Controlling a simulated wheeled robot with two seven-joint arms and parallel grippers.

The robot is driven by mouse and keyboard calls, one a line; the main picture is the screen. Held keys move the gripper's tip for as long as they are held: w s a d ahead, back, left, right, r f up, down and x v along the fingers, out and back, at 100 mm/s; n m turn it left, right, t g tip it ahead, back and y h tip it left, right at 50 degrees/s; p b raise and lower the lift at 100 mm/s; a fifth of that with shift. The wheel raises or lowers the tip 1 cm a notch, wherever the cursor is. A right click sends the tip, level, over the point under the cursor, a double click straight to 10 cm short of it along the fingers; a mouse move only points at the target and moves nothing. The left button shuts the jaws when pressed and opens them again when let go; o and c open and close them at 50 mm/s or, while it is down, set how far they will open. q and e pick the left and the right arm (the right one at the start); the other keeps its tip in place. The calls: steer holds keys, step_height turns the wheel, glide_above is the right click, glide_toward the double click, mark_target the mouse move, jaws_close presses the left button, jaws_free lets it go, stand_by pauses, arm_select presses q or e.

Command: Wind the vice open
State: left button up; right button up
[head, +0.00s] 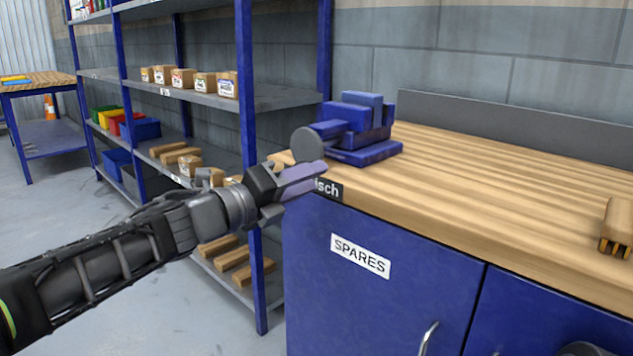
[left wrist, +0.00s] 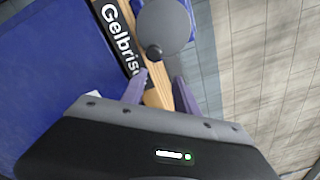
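The blue vice (head: 365,135) sits on the left end of the wooden bench top. Its round grey handwheel (head: 306,145) faces left, out past the bench edge. In the left wrist view the handwheel (left wrist: 166,22) is at the top, with a small dark knob (left wrist: 153,52) on it. My left gripper (head: 314,172) is open and empty, just in front of and below the handwheel. In the left wrist view its two purple fingers (left wrist: 160,84) stand apart, with the knob a little beyond their tips. My right gripper is not seen.
The wooden bench top (head: 480,180) is mostly clear, with a wooden brush (head: 617,226) at its right. Below are blue cabinet doors, one labelled SPARES (head: 360,256). A blue-post shelf rack (head: 247,150) with boxes and bins stands close at the left.

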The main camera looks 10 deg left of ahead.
arm_select(q)
steer(key=shift+w+a+r+p, duration=0.35)
steer(key=shift+w+a+p, duration=0.2)
steer(key=shift+a, duration=0.2)
steer(key=shift+w+a+r+p, duration=0.3)
steer(key=shift+w+a+p, duration=0.15)
steer(key=shift+a, duration=0.3)
steer(key=shift+c, duration=0.2)
jaws_close()
